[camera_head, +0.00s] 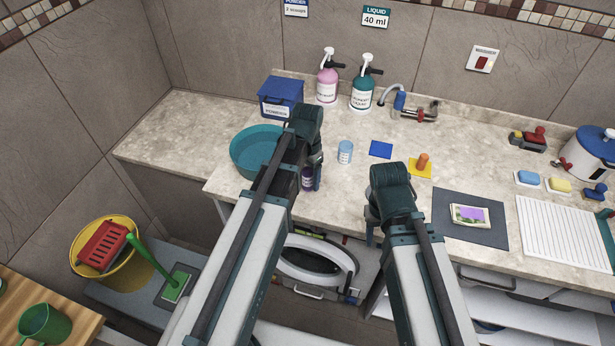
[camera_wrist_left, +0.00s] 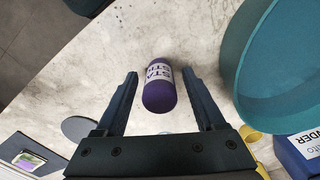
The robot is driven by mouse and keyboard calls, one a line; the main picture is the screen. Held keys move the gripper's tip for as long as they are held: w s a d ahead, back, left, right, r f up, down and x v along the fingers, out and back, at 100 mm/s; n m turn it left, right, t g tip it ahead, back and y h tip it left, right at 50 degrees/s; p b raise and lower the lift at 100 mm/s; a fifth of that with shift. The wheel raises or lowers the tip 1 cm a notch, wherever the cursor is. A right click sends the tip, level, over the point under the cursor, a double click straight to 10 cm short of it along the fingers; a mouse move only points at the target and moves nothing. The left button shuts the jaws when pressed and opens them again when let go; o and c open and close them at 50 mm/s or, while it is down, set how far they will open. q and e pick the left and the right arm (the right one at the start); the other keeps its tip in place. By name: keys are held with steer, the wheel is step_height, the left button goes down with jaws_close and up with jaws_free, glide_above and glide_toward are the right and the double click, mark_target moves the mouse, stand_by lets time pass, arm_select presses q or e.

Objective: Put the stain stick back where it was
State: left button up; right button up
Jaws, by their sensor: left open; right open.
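The stain stick (camera_head: 308,179) is a purple cylinder with a white label, standing on the counter near its front edge, right of the teal basin (camera_head: 243,151). In the left wrist view the stick (camera_wrist_left: 159,85) sits between the two fingers, with a gap visible on each side. My left gripper (camera_wrist_left: 160,74) is open around it; in the head view my left gripper (camera_head: 312,160) is partly hidden by its own wrist. My right gripper (camera_head: 376,232) is open and empty at the counter's front edge, its fingers mostly hidden.
A light blue cup (camera_head: 345,152), a blue square (camera_head: 381,149) and an orange piece on a yellow square (camera_head: 421,166) are nearby. A blue powder box (camera_head: 281,98) and pump bottles (camera_head: 363,92) stand behind. A grey mat (camera_head: 488,232) lies right. The left counter is bare.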

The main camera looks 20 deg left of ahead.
arm_select(q)
step_height(320, 180, up, 10)
steer(key=p, duration=0.9)
steer(key=shift+r, duration=0.15)
steer(key=s+d+n+y, duration=0.1)
steer(key=s+d+n, duration=0.1)
steer(key=s+d, duration=0.8)
steer(key=s, duration=0.4)
steer(key=shift+s+d, duration=0.15)
steer(key=shift+d, duration=0.1)
